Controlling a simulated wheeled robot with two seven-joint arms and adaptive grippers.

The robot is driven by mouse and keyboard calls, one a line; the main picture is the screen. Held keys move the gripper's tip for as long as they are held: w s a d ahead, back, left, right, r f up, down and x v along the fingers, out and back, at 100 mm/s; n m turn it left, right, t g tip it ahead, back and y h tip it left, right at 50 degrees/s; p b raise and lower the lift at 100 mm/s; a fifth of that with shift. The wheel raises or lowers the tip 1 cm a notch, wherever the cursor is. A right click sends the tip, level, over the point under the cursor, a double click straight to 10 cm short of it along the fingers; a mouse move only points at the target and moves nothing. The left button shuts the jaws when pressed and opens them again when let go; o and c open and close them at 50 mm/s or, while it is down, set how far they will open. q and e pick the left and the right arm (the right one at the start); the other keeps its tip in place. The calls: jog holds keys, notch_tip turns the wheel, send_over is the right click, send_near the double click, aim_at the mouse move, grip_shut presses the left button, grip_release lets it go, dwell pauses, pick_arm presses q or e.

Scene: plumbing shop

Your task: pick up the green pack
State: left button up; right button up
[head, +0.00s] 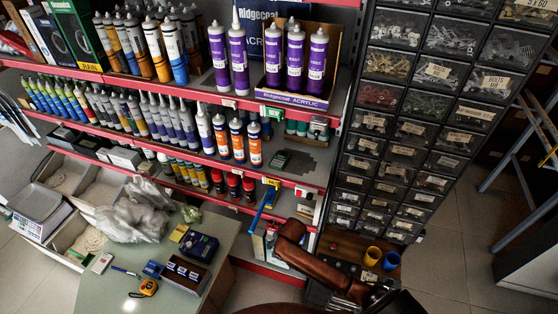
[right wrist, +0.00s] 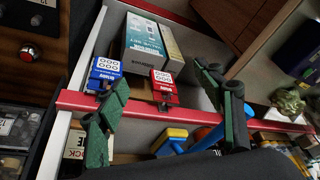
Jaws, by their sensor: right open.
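My right gripper (right wrist: 160,82) is open and empty in the right wrist view, its two dark green fingers wide apart in front of a red-edged shelf. In the head view my brown right arm reaches in low at centre, its gripper not clearly seen. A crumpled green item (head: 190,213) lies on the counter. I cannot tell for sure which is the green pack. My left gripper is not in view.
A blue tag (right wrist: 106,70), a red tag (right wrist: 163,84) and a teal-and-grey box (right wrist: 145,45) are beyond the fingers. A blue-and-yellow tool (head: 264,205) stands against the shelves. A drawer cabinet (head: 400,130) stands right. The counter (head: 110,285) has bare patches.

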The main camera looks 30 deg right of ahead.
jog(key=w+r+m+h+p, duration=0.1)
jog(key=w+r, duration=0.3)
jog(key=r, duration=0.3)
jog(key=w+r+m+p, duration=0.1)
jog(key=w+r, duration=0.2)
jog(key=r, duration=0.3)
jog(key=m+h+p, duration=0.1)
jog(key=m+h, duration=0.1)
jog(key=m, duration=0.1)
send_near(280, 160)
jog(key=s+a+f, duration=0.5)
jog(key=s+a, duration=0.1)
jog(key=s, duration=0.2)
jog(key=shift+t, duration=0.4)
jog(key=w+d, duration=0.1)
jog(key=w, duration=0.1)
jog(key=w+d+p, duration=0.1)
jog(key=w+d, duration=0.1)
jog(key=w+d+p, duration=0.1)
jog(key=w+d, duration=0.1)
jog(key=w, duration=0.1)
jog(key=shift+r, duration=0.25)
jog(key=shift+w+d+p, duration=0.2)
jog(key=shift+w+p, duration=0.1)
jog(key=shift+p, duration=0.05)
jog(key=shift+w+d+f+p, duration=0.15)
jog(key=shift+w+d+p, duration=0.4)
jog(key=shift+w+d, duration=0.6)
jog(key=shift+x, duration=1.4)
jog(key=shift+a, duration=0.15)
